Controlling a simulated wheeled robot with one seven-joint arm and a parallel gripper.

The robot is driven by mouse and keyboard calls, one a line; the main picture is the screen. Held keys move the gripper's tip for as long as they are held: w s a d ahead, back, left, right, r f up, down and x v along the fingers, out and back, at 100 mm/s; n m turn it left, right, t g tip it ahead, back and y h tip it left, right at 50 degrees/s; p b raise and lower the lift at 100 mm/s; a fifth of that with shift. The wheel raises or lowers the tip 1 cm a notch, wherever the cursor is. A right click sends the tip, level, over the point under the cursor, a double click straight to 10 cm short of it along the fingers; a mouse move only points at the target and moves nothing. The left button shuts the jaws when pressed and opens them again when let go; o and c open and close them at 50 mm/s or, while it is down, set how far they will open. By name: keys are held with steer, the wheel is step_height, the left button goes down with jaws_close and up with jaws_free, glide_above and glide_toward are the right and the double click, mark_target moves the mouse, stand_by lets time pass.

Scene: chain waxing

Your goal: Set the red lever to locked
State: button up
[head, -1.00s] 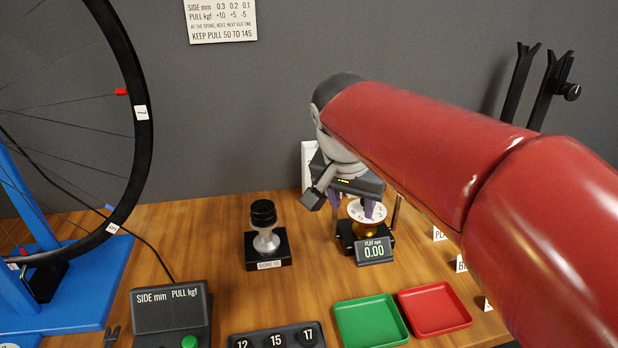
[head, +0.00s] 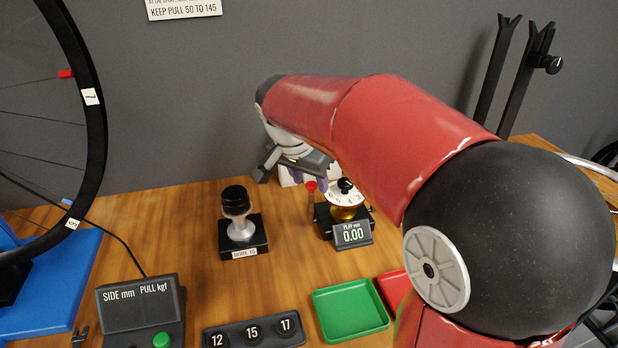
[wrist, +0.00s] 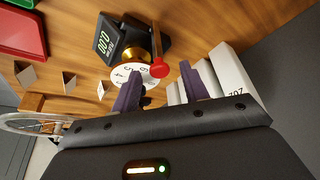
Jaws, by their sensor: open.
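The red lever (head: 310,187) has a round red end on a thin stem and stands at the left of the dial device. In the wrist view the red end (wrist: 160,69) shows between my fingers, beyond their tips, with its stem running along the device. The device has a white numbered dial (head: 344,194), a black knob, a gold body and a readout (head: 352,233) showing 0.00. My gripper (wrist: 158,76) is open and empty, its two purple fingers apart.
White blocks (wrist: 232,75) stand close beside one finger. A black-topped stand (head: 238,220) is left of the device. A green tray (head: 350,310) and a red tray (head: 393,287) lie in front. A wheel (head: 90,120) stands far left. My arm hides the right side.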

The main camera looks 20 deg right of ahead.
jaws_close()
steer(key=shift+w, duration=0.15)
stand_by(0.4)
steer(key=shift+w, duration=0.75)
steer(key=c, duration=1)
jaws_free()
steer(key=w, duration=0.2)
steer(key=w+f, duration=0.1)
steer(key=w, duration=0.2)
steer(key=shift+f, duration=0.15)
jaws_free()
steer(key=shift+s, duration=0.15)
